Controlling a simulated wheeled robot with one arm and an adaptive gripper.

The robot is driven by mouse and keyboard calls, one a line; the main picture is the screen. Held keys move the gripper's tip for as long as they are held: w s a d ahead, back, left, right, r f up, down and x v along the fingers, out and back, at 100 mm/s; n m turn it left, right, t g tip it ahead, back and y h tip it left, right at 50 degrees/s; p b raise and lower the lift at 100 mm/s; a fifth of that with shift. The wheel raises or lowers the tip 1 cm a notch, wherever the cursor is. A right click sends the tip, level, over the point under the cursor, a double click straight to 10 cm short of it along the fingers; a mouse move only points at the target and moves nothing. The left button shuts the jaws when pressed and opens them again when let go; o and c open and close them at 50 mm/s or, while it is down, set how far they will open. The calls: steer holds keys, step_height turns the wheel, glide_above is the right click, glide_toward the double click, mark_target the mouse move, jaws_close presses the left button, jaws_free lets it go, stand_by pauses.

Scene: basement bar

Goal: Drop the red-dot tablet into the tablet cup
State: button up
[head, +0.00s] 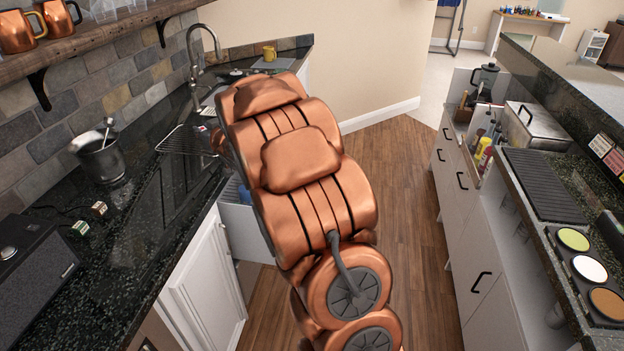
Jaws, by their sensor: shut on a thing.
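My copper-coloured arm fills the middle of the head view and hides what lies behind it. My gripper is not visible, so I cannot see what is in it. Two small blocks lie on the left counter, one with a reddish-brown face (99,209) and one with a green face (80,228). I cannot tell whether either is a tablet. A small pale item with a red mark (201,128) is by the wire rack, partly cut off by my arm. I cannot identify the red-dot tablet or the tablet cup for sure.
The dark left counter (140,240) holds a metal bucket (100,155), a black speaker (35,265), a wire rack (180,140) and a faucet (195,50). A pale open compartment (243,228) with something blue stands below it. Wood floor (400,180) is clear before the right counter.

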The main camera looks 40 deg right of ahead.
steer(key=s+d+f+h+b, duration=0.1)
steer(key=s+d+f+b, duration=0.2)
steer(key=s+d+f, duration=0.4)
steer(key=s+d+f+m+b, duration=0.1)
steer(key=s+d+f+b, duration=0.35)
steer(key=d, duration=0.55)
steer(key=s+d+f+h+b, duration=0.1)
steer(key=s+d+f+b, duration=0.2)
steer(key=s+d+f, duration=0.4)
steer(key=f+b, duration=0.1)
steer(key=w+d+f+b, duration=0.1)
steer(key=f+b, duration=0.3)
steer(key=shift+w+d+f, duration=0.15)
steer(key=shift+w, duration=0.2)
steer(key=o, duration=1)
